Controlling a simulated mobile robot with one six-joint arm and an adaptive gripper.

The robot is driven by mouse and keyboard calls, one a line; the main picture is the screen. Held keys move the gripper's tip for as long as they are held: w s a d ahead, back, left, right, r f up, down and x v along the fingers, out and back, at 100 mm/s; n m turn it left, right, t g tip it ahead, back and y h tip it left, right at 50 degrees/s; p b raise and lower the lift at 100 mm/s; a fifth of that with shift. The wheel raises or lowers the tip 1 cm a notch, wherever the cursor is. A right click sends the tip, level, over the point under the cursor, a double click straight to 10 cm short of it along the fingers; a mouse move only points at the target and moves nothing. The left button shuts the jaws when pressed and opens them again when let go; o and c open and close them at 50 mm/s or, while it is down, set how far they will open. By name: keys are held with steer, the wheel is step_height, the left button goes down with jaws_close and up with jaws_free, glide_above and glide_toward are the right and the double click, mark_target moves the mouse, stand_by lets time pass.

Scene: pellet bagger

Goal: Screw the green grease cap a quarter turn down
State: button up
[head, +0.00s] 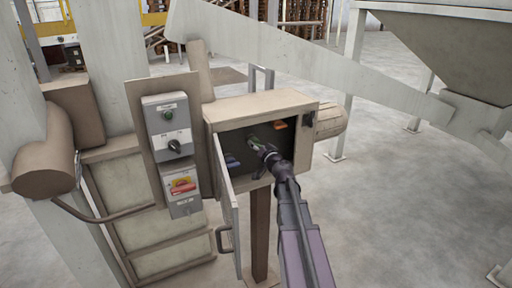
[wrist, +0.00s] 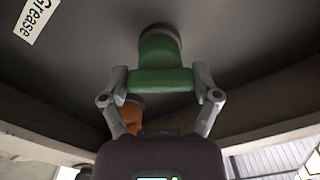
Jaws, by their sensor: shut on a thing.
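The green grease cap (wrist: 160,81) sticks out from the dark back panel in the wrist view, its wide bar lying across between my fingers. My gripper (wrist: 162,88) is shut on the cap, one finger at each end of the bar. In the head view my gripper (head: 262,149) reaches into the open box (head: 222,115), and the green cap (head: 253,140) shows small beyond the fingertips. A "Grease" label (wrist: 33,17) is on the panel at the upper left of the wrist view.
An orange cap (wrist: 129,115) is beside the green one; it also shows in the head view (head: 281,125). A blue part (head: 232,160) is low in the box. The box door (head: 229,215) hangs open at the left. A switch panel (head: 168,128) stands left of the box.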

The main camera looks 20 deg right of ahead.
steer(key=m, duration=0.5)
steer(key=shift+m, duration=0.3)
steer(key=m, duration=0.5)
steer(key=shift+m, duration=0.3)
steer(key=o, duration=1)
steer(key=shift+c, duration=0.2)
steer(key=shift+s, duration=0.15)
steer(key=s, duration=1.1)
steer(key=shift+s+d, duration=0.2)
steer(key=shift+s, duration=0.15)
